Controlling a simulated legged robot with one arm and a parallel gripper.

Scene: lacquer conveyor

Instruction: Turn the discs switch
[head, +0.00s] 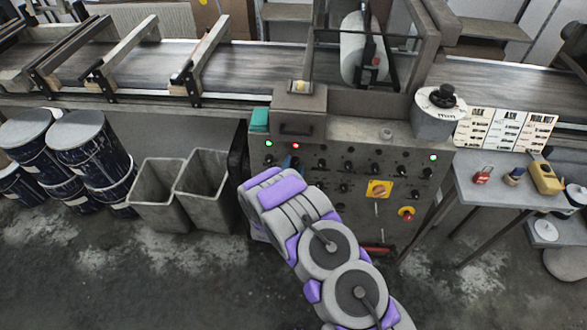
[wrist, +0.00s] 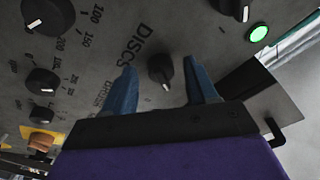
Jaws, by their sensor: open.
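The discs switch (wrist: 160,70) is a small black knob with a white pointer mark on the grey panel, beside the printed word DISCS, in the wrist view. My gripper (wrist: 161,64) is open, with one blue finger on each side of the knob in that view. I cannot tell whether the fingers touch it or how deep they reach. In the head view the control panel (head: 330,160) stands under the conveyor. My gripper's blue fingers (head: 289,162) show at its upper left part, partly hidden by my arm.
Other black knobs (wrist: 43,81) and a lit green lamp (wrist: 259,33) lie close by on the panel. The panel also has a yellow switch (head: 379,189). Grey bins (head: 160,195) and drums (head: 85,140) stand left, a side table (head: 500,188) right.

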